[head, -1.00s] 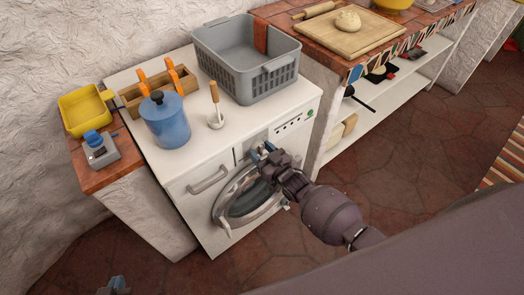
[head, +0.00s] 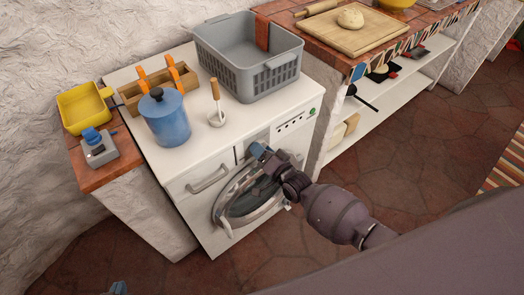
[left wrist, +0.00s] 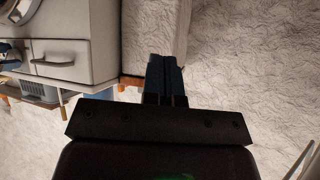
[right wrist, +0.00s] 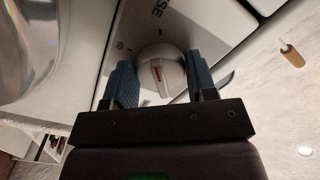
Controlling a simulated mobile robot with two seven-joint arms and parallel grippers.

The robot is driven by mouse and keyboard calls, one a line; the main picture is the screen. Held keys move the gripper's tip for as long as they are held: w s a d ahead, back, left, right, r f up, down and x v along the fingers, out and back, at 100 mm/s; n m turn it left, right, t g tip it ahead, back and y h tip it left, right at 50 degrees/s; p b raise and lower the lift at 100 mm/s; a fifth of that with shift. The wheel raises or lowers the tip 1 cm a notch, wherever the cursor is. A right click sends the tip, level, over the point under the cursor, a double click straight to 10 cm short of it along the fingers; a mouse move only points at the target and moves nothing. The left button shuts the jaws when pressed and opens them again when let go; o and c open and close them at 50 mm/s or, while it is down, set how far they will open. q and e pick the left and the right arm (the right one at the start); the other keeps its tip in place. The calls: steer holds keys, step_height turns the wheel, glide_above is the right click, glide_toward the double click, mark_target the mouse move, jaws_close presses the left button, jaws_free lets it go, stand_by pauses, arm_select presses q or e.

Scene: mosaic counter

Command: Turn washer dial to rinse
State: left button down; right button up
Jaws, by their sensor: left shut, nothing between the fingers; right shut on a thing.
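The washer (head: 195,180) is white with a round glass door. In the head view my right gripper (head: 258,150) is at the washer's front panel and hides the dial. My left gripper (head: 118,288) is low at the bottom edge, its fingers (left wrist: 165,80) together and empty.
On the washer stand a grey basket (head: 245,65), a blue canister (head: 165,118), a wooden holder (head: 150,85) and a wooden-handled tool (head: 215,105). A yellow tub (head: 85,108) is at the left. The floor in front is clear.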

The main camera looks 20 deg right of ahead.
steer(key=shift+m, duration=1.1)
steer(key=o, duration=0.9)
steer(key=shift+s, duration=0.1)
steer(key=v, duration=1)
steer(key=shift+s+d+r, duration=0.1)
steer(key=shift+s, duration=0.2)
